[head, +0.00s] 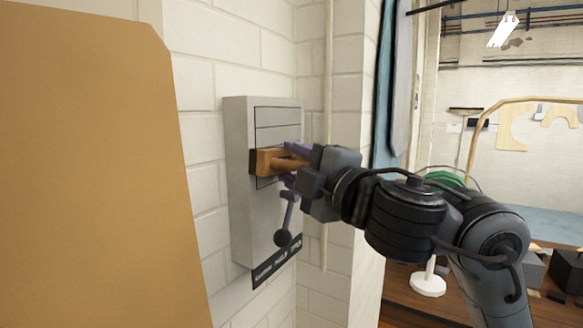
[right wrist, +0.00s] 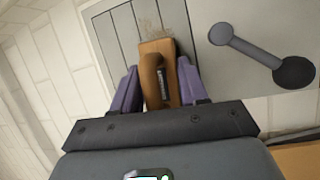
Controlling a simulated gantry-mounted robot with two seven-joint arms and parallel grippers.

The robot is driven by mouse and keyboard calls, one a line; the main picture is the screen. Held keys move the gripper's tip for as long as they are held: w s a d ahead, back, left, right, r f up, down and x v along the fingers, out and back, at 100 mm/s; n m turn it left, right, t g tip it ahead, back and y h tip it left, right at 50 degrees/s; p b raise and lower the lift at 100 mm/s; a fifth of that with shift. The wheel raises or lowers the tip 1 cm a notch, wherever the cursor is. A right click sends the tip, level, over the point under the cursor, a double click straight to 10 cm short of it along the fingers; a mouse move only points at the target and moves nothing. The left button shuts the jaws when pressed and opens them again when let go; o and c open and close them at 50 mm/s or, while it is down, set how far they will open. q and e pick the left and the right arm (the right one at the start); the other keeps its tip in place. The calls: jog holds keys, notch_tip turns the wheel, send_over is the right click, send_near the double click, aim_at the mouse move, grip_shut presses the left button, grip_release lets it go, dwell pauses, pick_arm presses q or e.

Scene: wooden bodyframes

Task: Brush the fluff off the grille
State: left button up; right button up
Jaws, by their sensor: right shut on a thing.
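The grille (head: 277,116) is a slotted panel on the front of a grey wall box. It also shows in the right wrist view (right wrist: 112,38). My right gripper (right wrist: 158,68) has its purple fingers shut on the handle of a wooden brush (head: 262,162). The brush block (right wrist: 152,48) lies against or very close to the grille; I cannot tell whether it touches. A patch of thin brownish fluff (right wrist: 151,22) shows on the slats just beyond the brush in the right wrist view. The brush hides part of the grille. My left gripper is out of view.
A grey lever with a dark ball knob (head: 282,238) sits on the box below the grille, near my right gripper. A dark lettered strip (head: 277,262) is at the box's lower edge. A large tan board (head: 95,170) fills the left. A blue-topped bench (head: 545,224) stands right.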

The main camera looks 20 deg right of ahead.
jog(key=shift+w+d, duration=0.55)
jog(key=shift+d, duration=0.3)
jog(key=shift+w+d+p, duration=0.6)
jog(key=shift+w+d, duration=1.7)
jog(key=shift+d, duration=0.45)
jog(key=shift+s+a+p, duration=0.15)
jog(key=shift+s+a, duration=0.6)
jog(key=shift+a, duration=0.25)
jog(key=shift+s+a+p, duration=0.2)
jog(key=shift+s+a, duration=0.5)
jog(key=shift+a, duration=0.3)
jog(key=shift+s+a+p, duration=0.15)
jog(key=shift+s+a, duration=0.6)
jog(key=shift+a, duration=0.25)
jog(key=s+a+p, duration=0.1)
jog(key=s+a, duration=0.1)
jog(key=shift+s+a, duration=0.15)
jog(key=shift+a, duration=0.25)
